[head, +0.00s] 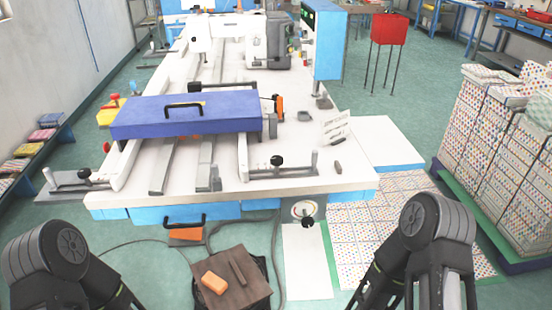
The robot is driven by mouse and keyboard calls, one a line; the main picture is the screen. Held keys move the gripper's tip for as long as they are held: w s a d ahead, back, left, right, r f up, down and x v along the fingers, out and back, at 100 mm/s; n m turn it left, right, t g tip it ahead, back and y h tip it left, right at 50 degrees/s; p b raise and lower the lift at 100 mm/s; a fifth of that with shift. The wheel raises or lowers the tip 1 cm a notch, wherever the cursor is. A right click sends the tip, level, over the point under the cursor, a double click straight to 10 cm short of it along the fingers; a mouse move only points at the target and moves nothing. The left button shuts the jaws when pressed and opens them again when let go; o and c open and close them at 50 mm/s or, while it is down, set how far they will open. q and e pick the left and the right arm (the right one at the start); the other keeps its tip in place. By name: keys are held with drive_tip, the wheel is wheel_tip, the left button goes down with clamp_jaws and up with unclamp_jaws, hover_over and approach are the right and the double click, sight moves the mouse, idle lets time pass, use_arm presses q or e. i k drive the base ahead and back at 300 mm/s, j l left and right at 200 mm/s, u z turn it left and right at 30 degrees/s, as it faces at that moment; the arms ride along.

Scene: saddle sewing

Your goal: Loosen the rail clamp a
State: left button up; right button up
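On the white machine table (350,185), a grey clamp-like bracket with a black round knob (277,160) sits at the front right, across the end of a rail. A similar bracket with a black knob (82,173) sits at the front left corner. I cannot tell which one is rail clamp a; no label is readable. A blue cover with a black handle (150,117) lies across the rails between them. Only dark links of my two arms show at the bottom left and bottom right. Neither gripper is in view.
A low stool with a brown top (232,287) stands before the table, with an orange block (214,283) on it. Tall stacks of patterned sheets (485,130) stand at right. A white sewing machine (212,30) is at the back. Cables cross the green floor.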

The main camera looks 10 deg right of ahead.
sight(276, 161)
drive_tip(key=i+l+z, duration=0.3)
drive_tip(key=l, duration=0.2)
drive_tip(key=i+l+z, duration=0.35)
